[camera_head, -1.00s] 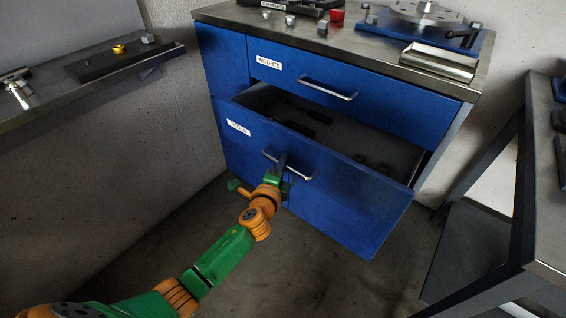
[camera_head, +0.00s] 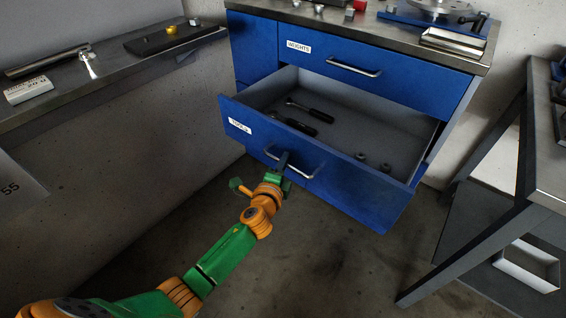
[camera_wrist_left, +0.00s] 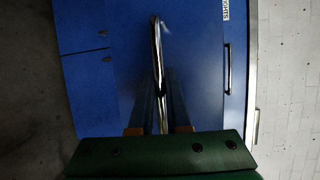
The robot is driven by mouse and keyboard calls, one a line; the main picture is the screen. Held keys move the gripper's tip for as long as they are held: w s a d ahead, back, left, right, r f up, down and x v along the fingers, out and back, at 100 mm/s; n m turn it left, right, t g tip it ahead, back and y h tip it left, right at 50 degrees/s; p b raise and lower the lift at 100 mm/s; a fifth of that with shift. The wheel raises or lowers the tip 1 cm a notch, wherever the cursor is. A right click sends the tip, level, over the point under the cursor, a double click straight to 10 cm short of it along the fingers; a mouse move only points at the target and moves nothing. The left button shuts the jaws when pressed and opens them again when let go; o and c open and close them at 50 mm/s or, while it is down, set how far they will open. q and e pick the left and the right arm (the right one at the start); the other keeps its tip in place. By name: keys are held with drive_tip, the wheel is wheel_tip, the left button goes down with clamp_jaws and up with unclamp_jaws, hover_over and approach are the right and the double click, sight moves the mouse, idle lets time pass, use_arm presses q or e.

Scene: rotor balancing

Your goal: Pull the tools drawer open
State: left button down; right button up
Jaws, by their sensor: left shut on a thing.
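The blue tools drawer (camera_head: 345,184) with its white TOOLS label (camera_head: 240,125) is pulled well out of the cabinet. Its metal bar handle (camera_head: 307,172) is on the drawer front. My left gripper (camera_head: 282,163) is shut on the handle, near the handle's left end. In the left wrist view, the handle (camera_wrist_left: 157,45) runs between the two fingers (camera_wrist_left: 160,105). Inside the drawer lie two dark-handled tools (camera_head: 305,116) and two small round parts (camera_head: 372,161). My right gripper is not in view.
The closed weights drawer (camera_head: 390,82) is above, under a metal top with a rotor disc (camera_head: 440,6). A wall shelf (camera_head: 100,75) is at left. A grey table (camera_head: 545,150) stands at right. The floor in front of the drawer is clear.

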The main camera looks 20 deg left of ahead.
use_arm(q)
drive_tip(key=c, duration=0.9)
unclamp_jaws()
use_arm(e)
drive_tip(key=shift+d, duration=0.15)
use_arm(q)
drive_tip(key=shift+s+r, duration=0.1)
drive_tip(key=shift+s, duration=0.15)
drive_tip(key=s, duration=0.2)
drive_tip(key=s+p, duration=0.1)
drive_tip(key=s, duration=0.1)
drive_tip(key=s+r, duration=0.1)
drive_tip(key=s, duration=0.1)
drive_tip(key=shift+s+d+p, duration=0.2)
drive_tip(key=shift+p, duration=0.2)
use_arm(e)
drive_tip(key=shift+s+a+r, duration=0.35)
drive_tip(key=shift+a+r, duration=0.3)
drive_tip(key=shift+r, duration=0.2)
use_arm(q)
drive_tip(key=shift+r, duration=0.1)
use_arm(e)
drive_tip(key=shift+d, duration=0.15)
